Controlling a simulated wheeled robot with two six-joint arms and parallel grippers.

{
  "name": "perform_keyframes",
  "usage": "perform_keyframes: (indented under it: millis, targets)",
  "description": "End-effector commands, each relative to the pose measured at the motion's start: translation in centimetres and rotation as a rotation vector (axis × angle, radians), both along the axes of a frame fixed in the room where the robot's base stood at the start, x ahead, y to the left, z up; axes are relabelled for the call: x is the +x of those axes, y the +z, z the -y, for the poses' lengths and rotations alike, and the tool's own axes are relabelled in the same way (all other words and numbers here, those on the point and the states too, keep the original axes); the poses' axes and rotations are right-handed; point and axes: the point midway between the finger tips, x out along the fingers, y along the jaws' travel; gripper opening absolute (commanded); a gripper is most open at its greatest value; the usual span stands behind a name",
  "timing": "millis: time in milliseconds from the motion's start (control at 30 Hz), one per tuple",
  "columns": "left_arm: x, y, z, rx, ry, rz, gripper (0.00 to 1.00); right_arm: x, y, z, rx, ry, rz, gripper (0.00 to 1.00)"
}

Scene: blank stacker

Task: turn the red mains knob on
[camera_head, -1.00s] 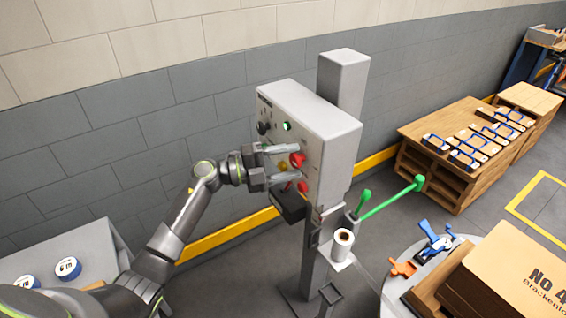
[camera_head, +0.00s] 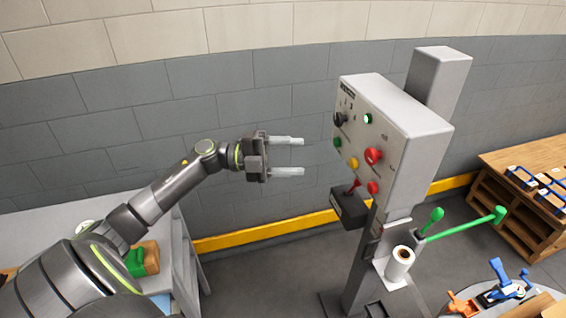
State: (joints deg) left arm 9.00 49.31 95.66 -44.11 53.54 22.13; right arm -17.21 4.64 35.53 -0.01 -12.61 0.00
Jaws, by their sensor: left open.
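The red knob (camera_head: 373,156) sticks out of the front face of a grey control box (camera_head: 409,150) on a post, right of centre in the head view. A smaller red button (camera_head: 373,187) sits below it. A black knob (camera_head: 340,119), green buttons and a yellow button (camera_head: 353,163) share the panel. My left gripper (camera_head: 303,157) is open and empty, its two fingers pointing right toward the panel, with a clear gap between fingertips and box. The knob is fully visible; I cannot read its setting. My right gripper is not in view.
A black box with a red lever (camera_head: 352,188) juts out below the panel. A grey table (camera_head: 40,228) stands at left, a wooden bench (camera_head: 500,200) at right.

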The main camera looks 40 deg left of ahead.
Motion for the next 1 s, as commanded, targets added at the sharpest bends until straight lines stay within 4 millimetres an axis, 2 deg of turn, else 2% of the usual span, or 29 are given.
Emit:
perform_keyframes:
  millis: [100, 267, 833, 1000]
  targets:
    - [-0.6, -0.3, -1.0, 0.002, 0.001, -0.001, 0.57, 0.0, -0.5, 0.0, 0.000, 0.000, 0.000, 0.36]
    - [-0.8, -0.1, -1.5, 0.000, 0.000, 0.000, 0.57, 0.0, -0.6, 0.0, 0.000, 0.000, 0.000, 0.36]
    - [-0.8, -0.1, -1.5, -0.006, 0.005, 0.000, 0.57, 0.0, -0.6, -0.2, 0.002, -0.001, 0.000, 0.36]
    - [-0.4, -0.4, -1.0, -0.100, 0.104, -0.005, 0.57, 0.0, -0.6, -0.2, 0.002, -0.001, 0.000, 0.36]
